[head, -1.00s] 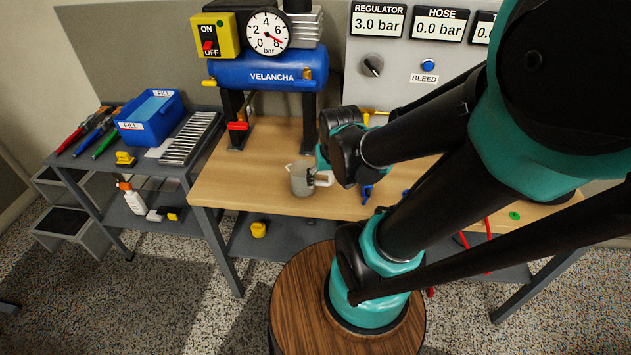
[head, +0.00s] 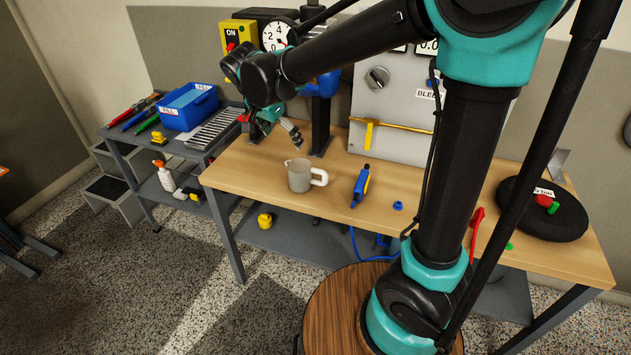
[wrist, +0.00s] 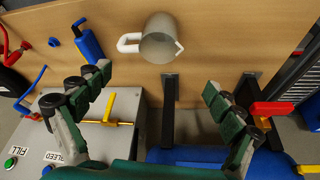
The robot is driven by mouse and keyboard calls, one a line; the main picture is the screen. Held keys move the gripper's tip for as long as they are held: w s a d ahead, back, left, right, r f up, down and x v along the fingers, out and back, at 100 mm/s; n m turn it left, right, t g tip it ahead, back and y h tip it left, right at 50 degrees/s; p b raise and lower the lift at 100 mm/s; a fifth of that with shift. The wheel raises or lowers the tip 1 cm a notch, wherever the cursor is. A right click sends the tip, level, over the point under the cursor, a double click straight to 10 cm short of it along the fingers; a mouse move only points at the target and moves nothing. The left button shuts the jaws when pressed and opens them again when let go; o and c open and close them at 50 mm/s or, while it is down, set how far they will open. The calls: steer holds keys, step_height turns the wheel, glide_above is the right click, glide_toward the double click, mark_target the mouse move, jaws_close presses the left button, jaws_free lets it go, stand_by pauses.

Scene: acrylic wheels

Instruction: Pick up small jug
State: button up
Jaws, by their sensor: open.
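The small jug (head: 301,177) is a grey, see-through vessel with a white handle and a small spout. It stands upright on the wooden workbench (head: 430,211), near the front edge, with its handle to the right. In the wrist view the jug (wrist: 158,40) shows at top centre, beyond and between the two spread fingers. My gripper (wrist: 157,95) is open and empty. In the head view my gripper (head: 285,130) hangs above and behind the jug, apart from it, with part of it hidden by the wrist.
The blue tank (head: 325,84) on dark legs is behind my gripper. A black round pad (head: 530,219) lies at the right. A side table with a blue bin (head: 189,107) stands left.

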glide_toward(299, 170)
steer(key=s+d, duration=0.1)
steer(key=s, duration=0.1)
steer(key=shift+s+x, duration=0.2)
steer(key=shift+x, duration=1.35)
steer(key=shift+s+x, duration=0.25)
steer(key=shift+x, duration=1.3)
steer(key=shift+f, duration=0.1)
steer(key=shift+c, duration=0.6)
steer(key=c, duration=1.1)
steer(key=shift+c, duration=0.2)
